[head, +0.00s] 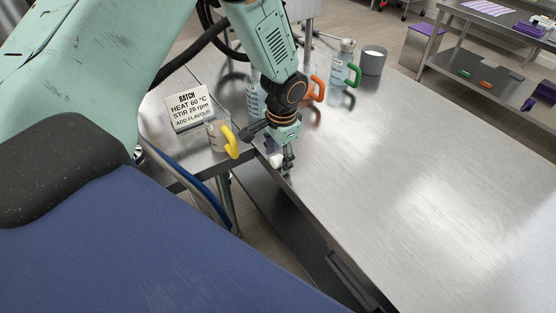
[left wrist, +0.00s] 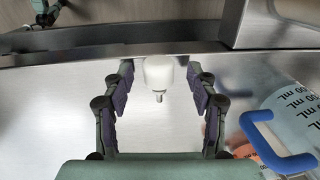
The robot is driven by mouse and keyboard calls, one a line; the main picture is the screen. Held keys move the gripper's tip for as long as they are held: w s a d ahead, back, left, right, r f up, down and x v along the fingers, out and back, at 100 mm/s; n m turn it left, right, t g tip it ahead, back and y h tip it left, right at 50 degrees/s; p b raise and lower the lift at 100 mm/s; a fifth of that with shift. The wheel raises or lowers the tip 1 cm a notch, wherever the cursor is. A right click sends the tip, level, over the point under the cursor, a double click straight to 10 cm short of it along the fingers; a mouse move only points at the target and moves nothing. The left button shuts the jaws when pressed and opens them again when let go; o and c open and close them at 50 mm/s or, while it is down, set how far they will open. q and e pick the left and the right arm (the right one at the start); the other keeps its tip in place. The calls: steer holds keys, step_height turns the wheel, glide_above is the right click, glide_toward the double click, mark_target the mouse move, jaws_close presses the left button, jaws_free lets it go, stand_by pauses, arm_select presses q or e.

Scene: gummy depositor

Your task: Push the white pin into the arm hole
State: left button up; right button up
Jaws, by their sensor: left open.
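The white pin (left wrist: 158,72) stands out between my left gripper's fingers in the left wrist view, a pale cylinder with a small grey tip. It also shows as a small white shape (head: 276,160) in the head view, by the edge of the steel table (head: 420,190). My left gripper (head: 281,156) is open, pointing down at that edge. In the left wrist view its purple-padded fingers (left wrist: 160,88) stand either side of the pin, with a gap on both sides. I cannot make out the arm hole. My right gripper is not in view.
A yellow-handled jug (head: 216,136) and a batch sign (head: 189,108) stand left of the gripper. Orange-handled (head: 317,88) and green-handled (head: 341,72) jugs and a grey cup (head: 373,62) stand behind. A blue-handled jug (left wrist: 290,105) is close on the right. The table's right side is clear.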

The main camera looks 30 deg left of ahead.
mark_target(278, 157)
arm_select(q)
steer(key=shift+s+d, duration=0.15)
steer(key=shift+s, duration=0.05)
steer(key=shift+w+a+f, duration=0.2)
steer(key=shift+w+f, duration=0.1)
steer(key=shift+w, duration=0.05)
steer(key=c, duration=0.4)
steer(key=shift+s+d+r, duration=0.15)
steer(key=shift+s+r, duration=0.05)
steer(key=shift+s, duration=0.1)
steer(key=c, duration=0.4)
steer(key=shift+w, duration=0.1)
steer(key=c, duration=0.3)
steer(key=shift+w+f, duration=0.1)
steer(key=shift+f, duration=0.05)
step_height(278, 157, up, 10)
steer(key=shift+r, duration=0.15)
